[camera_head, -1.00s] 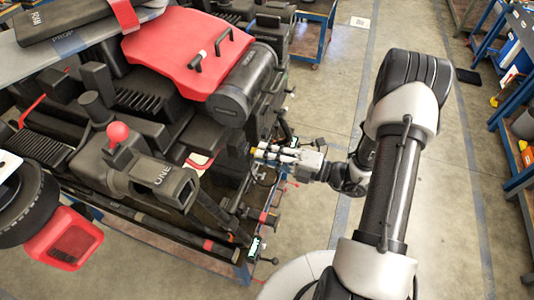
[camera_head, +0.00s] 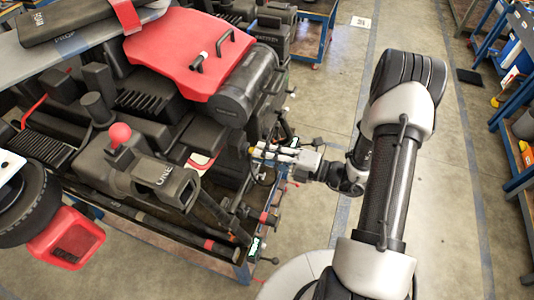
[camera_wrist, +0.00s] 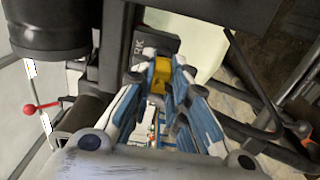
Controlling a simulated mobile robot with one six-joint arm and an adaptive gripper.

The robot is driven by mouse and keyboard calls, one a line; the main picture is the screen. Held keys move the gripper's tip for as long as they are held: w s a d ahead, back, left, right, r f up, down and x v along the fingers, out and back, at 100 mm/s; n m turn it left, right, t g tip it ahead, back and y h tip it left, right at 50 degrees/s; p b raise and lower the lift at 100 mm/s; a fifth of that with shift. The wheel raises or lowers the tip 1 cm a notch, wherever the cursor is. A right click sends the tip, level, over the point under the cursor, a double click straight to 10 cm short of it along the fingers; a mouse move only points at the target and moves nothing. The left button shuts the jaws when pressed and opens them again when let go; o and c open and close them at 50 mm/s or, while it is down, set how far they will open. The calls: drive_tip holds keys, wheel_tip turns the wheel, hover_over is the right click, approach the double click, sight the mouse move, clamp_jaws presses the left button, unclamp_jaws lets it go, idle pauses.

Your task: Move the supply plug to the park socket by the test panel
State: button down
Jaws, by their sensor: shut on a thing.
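My gripper (camera_wrist: 158,92) is shut on a yellow plug (camera_wrist: 159,72), seen between the fingertips in the wrist view. The socket is hard to make out there.
The dark drone body (camera_head: 150,120) with its red cover (camera_head: 190,50) fills the left of the head view, on a blue-framed cart (camera_head: 243,268). Dark bars and a red-knobbed lever (camera_wrist: 30,108) flank my gripper closely. Open floor (camera_head: 315,215) lies to the right.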

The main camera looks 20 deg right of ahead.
drive_tip(key=shift+x, duration=0.85)
drive_tip(key=c, duration=1.5)
unclamp_jaws()
drive_tip(key=v, duration=1.2)
